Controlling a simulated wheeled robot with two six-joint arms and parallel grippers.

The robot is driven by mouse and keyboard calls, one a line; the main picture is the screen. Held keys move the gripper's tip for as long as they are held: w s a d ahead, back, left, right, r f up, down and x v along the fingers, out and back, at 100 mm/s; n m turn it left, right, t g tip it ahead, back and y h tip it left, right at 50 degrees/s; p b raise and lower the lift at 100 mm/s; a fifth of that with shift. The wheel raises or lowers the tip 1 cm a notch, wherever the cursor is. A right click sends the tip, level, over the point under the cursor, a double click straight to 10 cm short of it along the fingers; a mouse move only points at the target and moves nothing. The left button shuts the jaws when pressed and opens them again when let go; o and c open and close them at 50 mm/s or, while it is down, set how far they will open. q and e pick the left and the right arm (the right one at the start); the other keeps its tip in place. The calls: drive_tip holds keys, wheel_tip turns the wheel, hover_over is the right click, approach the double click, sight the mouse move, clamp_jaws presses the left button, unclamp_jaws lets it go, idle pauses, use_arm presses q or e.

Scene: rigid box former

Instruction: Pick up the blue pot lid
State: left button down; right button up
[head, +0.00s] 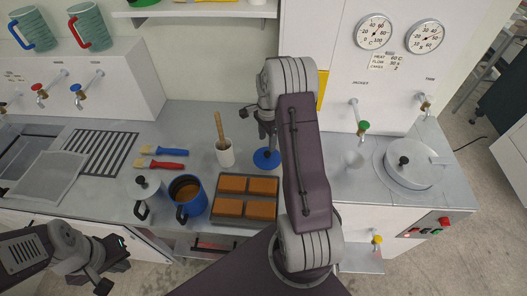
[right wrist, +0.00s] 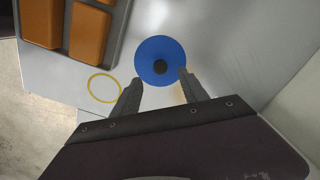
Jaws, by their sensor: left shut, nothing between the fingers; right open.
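In the head view my right gripper (head: 264,128) hangs over the lid. My left gripper (head: 100,277) is shut and empty, low at the left, away from the lid.
A blue pot (head: 195,206), a white cup (head: 226,157) with a wooden stick and two brushes (head: 163,165) stand or lie further left. A yellow ring (right wrist: 104,88) shows near the counter's edge. A lidded round vessel (head: 410,168) is at the right.

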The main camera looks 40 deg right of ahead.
sight(267, 153)
wheel_tip(267, 153, down, 3)
drive_tip(key=shift+f+p, duration=0.1)
drive_tip(key=shift+p, duration=0.3)
wheel_tip(267, 153, down, 3)
drive_tip(key=shift+w+f+p, duration=0.1)
drive_tip(key=shift+w+p, duration=0.05)
drive_tip(key=shift+p, duration=0.25)
drive_tip(key=shift+s+f, duration=0.2)
drive_tip(key=shift+s, duration=0.15)
drive_tip(key=shift+w+f, duration=0.15)
drive_tip(key=shift+w, duration=0.1)
drive_tip(key=c, duration=0.7)
clamp_jaws()
use_arm(q)
drive_tip(key=shift+s+r, duration=0.15)
drive_tip(key=shift+r, duration=0.75)
